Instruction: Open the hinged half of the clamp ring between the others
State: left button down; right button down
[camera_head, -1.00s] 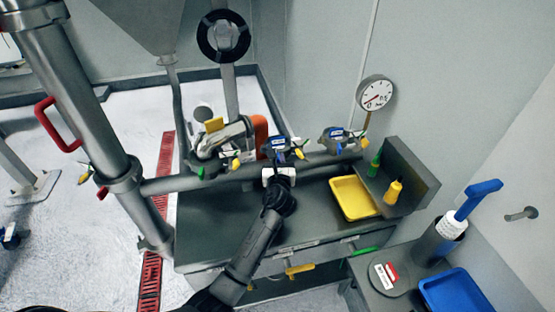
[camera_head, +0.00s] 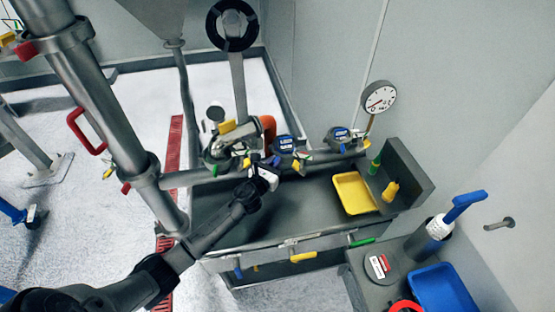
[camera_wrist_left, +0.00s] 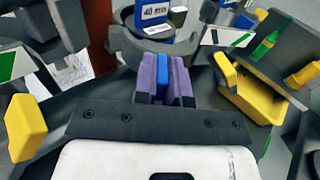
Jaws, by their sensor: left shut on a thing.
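The middle clamp ring shows in the head view under a unit with a blue top (camera_head: 284,144), between two similar units on the pipe. My left gripper (camera_head: 267,168) is just below and left of it. In the left wrist view its purple-padded fingers (camera_wrist_left: 166,78) are shut on a blue tab (camera_wrist_left: 165,73). A grey curved ring half (camera_wrist_left: 145,48) lies just beyond the tab, in front of the blue labelled top (camera_wrist_left: 155,12). I cannot tell how wide its hinge stands. My right gripper is not in view.
The left unit (camera_head: 222,150), beside an orange part, and the right unit (camera_head: 338,136) flank the middle one. A yellow tray (camera_head: 353,194) and a yellow bottle (camera_head: 390,190) stand at the right. A thick slanted pipe (camera_head: 105,115) rises at the left.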

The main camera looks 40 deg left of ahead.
pick_arm(q)
jog(key=shift+h, duration=0.3)
jog(key=c, duration=1.2)
grip_release()
jog(key=shift+s, duration=0.15)
jog(key=s+d, duration=0.1)
jog(key=s, duration=0.8)
jog(key=s+d, duration=0.1)
jog(key=s, duration=0.3)
jog(key=shift+s+d, duration=0.2)
jog(key=shift+d, duration=0.1)
